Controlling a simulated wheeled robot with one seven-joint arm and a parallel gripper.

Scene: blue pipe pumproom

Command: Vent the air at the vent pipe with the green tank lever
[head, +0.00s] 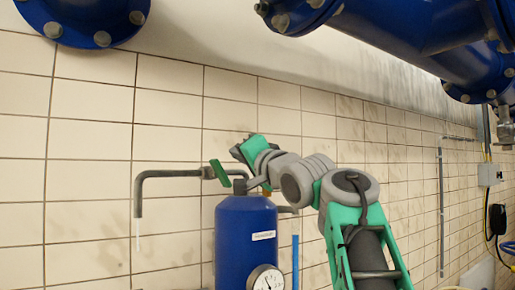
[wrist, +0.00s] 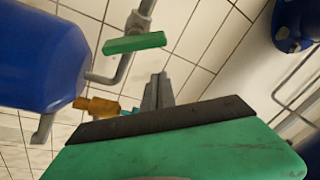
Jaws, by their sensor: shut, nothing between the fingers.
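The blue tank (head: 245,240) stands against the tiled wall, with a white label and a round gauge (head: 266,279). The grey vent pipe (head: 165,174) runs left from the tank top and bends down. A thin pale streak (head: 137,235) shows below its open end; I cannot tell what it is. The green lever (head: 219,173) sits on the pipe near the tank. In the wrist view, the lever (wrist: 133,43) lies beyond and slightly left of my gripper (wrist: 158,78). My gripper is shut and empty, apart from the lever. Its fingers are hard to make out in the head view.
A brass fitting (wrist: 98,106) projects from the tank, left of my fingers. Large blue pipes (head: 410,25) hang overhead at right, and a blue flange (head: 85,15) is at upper left. The wall left of the vent pipe is clear.

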